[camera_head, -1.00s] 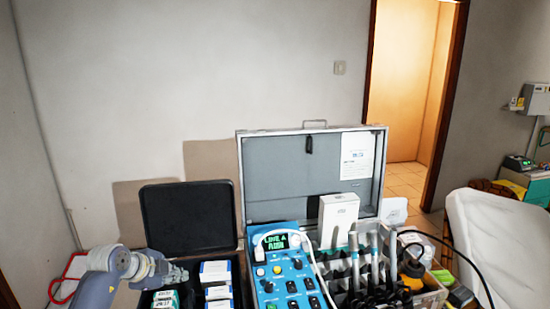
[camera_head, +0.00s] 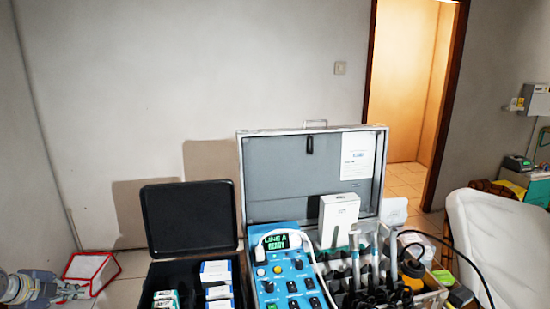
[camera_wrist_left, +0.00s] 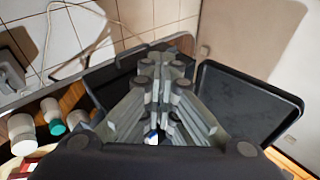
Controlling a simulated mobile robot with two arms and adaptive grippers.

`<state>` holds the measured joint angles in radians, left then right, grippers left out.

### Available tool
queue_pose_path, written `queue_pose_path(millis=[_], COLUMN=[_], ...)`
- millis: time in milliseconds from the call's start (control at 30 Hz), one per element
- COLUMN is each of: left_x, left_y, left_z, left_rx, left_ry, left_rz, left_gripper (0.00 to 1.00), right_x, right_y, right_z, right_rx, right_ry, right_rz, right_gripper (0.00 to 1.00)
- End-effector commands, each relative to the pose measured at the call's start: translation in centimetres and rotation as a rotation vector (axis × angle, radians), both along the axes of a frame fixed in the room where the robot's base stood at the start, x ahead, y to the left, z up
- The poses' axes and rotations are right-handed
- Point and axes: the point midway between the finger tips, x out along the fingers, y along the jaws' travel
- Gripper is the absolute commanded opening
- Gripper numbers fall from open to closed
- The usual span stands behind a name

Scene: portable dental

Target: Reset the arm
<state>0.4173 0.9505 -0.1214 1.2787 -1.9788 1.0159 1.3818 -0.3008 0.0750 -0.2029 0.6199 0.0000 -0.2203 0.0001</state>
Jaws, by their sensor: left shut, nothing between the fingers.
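My left gripper (camera_head: 78,291) is at the lower left edge of the head view, with its fingers pointing right. It is shut with nothing between the fingers. In the left wrist view its grey linkage and fingers (camera_wrist_left: 160,72) fill the middle. It is apart from the black case (camera_head: 190,218), to the left of it. My right gripper is not in view.
The black case has its lid up and holds several small boxes (camera_head: 216,272). Beside it stands an open silver case (camera_head: 312,180) with a blue control panel (camera_head: 285,275) and several handpieces. A red-edged white box (camera_head: 90,270) is just beyond the gripper.

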Motion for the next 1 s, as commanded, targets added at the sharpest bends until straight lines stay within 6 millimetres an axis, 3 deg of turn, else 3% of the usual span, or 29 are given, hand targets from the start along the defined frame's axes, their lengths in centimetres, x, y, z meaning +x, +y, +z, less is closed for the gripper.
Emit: queue_pose_path(millis=[33,167,267,433,567,767,900,1000], left_x=[-0.5,-1.4,-2.5,-5.6,-9.7,-19.8,-28.6,-35.0], left_y=[-0.2,0.0,1.4,6.1,11.3,20.3,25.5,28.3], left_z=[-1.9,-5.3,-7.7,-12.0,-15.5,-21.0,-23.8,-25.1], left_rx=[-0.043,-0.135,-0.184,-0.203,-0.161,-0.015,0.11,0.196], left_ry=[-0.012,-0.085,-0.143,-0.223,-0.247,-0.2,-0.112,-0.032], left_rz=[-0.013,-0.012,0.033,0.191,0.357,0.652,0.841,0.96], left_gripper=[0.0,0.0,0.0,0.0,0.0,0.0,0.0,0.0], right_x=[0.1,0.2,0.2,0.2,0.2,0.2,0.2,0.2], right_y=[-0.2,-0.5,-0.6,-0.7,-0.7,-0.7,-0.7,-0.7], right_z=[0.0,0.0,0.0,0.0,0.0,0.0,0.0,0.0], right_rx=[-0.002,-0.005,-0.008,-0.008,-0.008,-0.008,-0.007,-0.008], right_ry=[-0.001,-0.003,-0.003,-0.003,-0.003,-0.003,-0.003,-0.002], right_rz=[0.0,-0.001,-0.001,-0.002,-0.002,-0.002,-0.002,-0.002], right_gripper=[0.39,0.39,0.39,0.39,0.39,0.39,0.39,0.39])
